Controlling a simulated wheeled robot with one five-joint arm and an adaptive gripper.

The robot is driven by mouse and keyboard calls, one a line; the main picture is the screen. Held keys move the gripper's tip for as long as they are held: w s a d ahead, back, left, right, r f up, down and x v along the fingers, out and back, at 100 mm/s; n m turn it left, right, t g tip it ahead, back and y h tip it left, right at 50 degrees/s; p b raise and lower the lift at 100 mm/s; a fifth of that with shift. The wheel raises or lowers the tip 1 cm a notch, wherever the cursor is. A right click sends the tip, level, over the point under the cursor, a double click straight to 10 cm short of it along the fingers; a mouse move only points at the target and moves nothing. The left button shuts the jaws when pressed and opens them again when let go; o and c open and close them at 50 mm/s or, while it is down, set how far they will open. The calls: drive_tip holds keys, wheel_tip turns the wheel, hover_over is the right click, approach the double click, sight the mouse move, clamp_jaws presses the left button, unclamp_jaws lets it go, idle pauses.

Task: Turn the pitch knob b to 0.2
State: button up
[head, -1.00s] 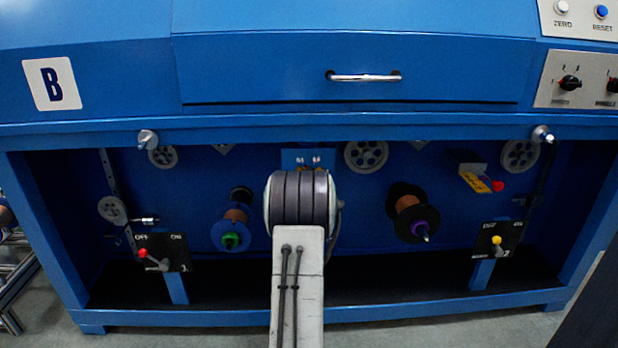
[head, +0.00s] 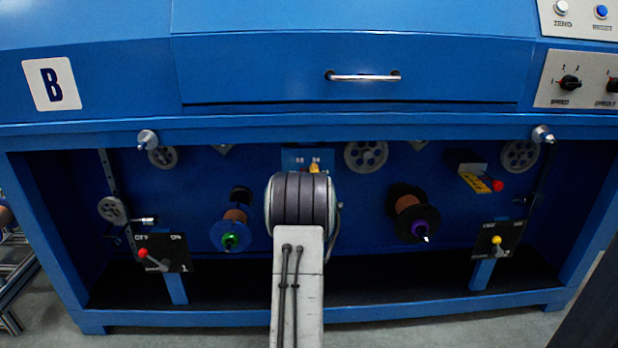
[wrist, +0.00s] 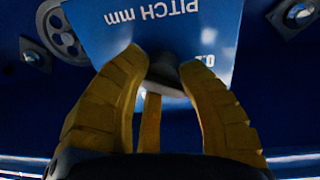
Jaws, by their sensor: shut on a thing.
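In the wrist view, my gripper (wrist: 163,68) has its yellow fingers closed on a dark grey knob (wrist: 164,72), one finger on each side. The fingers cover much of the knob, and I cannot read which way it points. The knob sits on a light blue plate (wrist: 112,22) marked "PITCH mm", upside down in this view. A partly hidden number shows on the plate right of the knob. In the head view the plate (head: 293,158) shows small behind my arm, which hides the knob and most of the gripper.
Spools (head: 232,230) and (head: 412,215) stand either side of my arm inside the blue machine's recess. Pulleys (head: 366,154) line the back wall. Switch panels (head: 165,252) and (head: 498,240) stand low at both sides. A drawer (head: 250,75) is above.

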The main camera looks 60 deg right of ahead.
drive_tip(key=shift+w+r, duration=0.15)
drive_tip(key=shift+r, duration=0.25)
drive_tip(key=o, duration=0.9)
drive_tip(key=shift+a, duration=0.1)
drive_tip(key=o, duration=0.3)
drive_tip(key=shift+f, duration=0.3)
drive_tip(key=shift+a, duration=0.1)
drive_tip(key=v, duration=1.1)
drive_tip(key=shift+s+a, duration=0.25)
drive_tip(key=shift+a, duration=0.05)
